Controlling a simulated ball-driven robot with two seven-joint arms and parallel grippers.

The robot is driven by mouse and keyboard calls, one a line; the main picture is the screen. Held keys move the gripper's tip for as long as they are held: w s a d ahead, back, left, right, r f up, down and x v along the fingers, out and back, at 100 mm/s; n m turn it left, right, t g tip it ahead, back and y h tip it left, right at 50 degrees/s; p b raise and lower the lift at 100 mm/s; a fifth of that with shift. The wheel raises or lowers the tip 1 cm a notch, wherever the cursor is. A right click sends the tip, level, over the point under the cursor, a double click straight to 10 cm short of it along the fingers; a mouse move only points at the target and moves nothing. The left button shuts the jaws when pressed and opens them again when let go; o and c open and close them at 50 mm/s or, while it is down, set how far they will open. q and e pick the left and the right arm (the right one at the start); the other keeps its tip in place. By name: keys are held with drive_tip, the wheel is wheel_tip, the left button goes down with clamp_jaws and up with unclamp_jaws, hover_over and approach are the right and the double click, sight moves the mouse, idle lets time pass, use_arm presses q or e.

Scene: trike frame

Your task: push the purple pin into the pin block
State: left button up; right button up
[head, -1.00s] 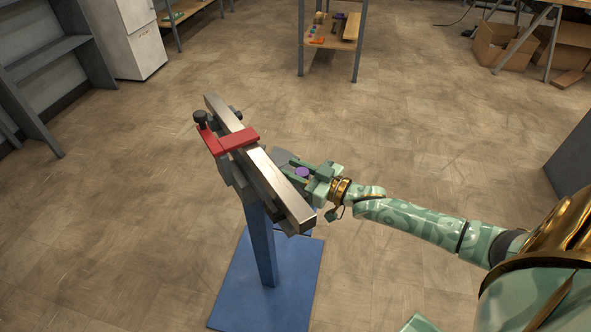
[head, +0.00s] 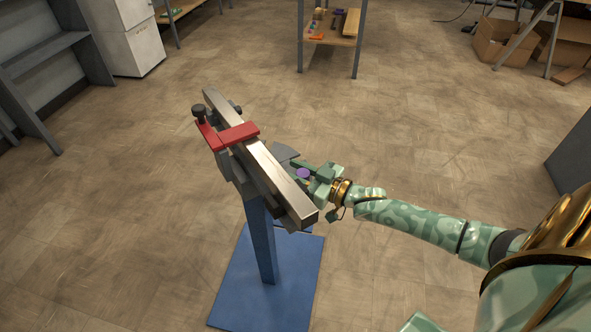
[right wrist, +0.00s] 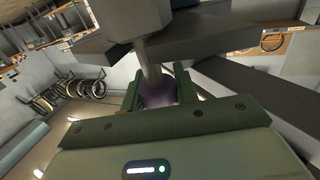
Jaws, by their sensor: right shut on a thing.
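The purple pin (head: 303,173) is between the fingers of my right gripper (head: 306,171), beside the lower right part of the metal bar on the stand. In the right wrist view the purple end (right wrist: 157,95) sits between the two green fingers of the shut gripper (right wrist: 158,88). A grey shaft (right wrist: 149,60) runs from it up to a grey block (right wrist: 135,15). I cannot tell which grey part is the pin block or how deep the shaft sits in it. My left gripper is not in view.
The metal bar (head: 264,163) lies slanted on a blue stand (head: 262,245), with a red clamp (head: 238,134) across it. A grey plate (head: 286,152) juts out beside the gripper. Shelves and a small table (head: 330,37) stand farther back.

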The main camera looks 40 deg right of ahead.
use_arm(q)
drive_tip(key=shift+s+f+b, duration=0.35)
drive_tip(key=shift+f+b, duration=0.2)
drive_tip(key=shift+b, duration=0.1)
use_arm(e)
drive_tip(key=shift+f, duration=1.25)
drive_tip(key=o, duration=1.1)
drive_tip(key=shift+o, duration=0.2)
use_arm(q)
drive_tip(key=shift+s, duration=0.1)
use_arm(e)
drive_tip(key=shift+p+v, duration=0.5)
drive_tip(key=shift+v, duration=0.25)
use_arm(q)
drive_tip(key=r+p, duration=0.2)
drive_tip(key=p, duration=0.1)
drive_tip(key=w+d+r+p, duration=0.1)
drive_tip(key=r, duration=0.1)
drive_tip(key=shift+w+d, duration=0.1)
use_arm(e)
drive_tip(key=v, duration=1.5)
drive_tip(key=shift+w+a, duration=0.1)
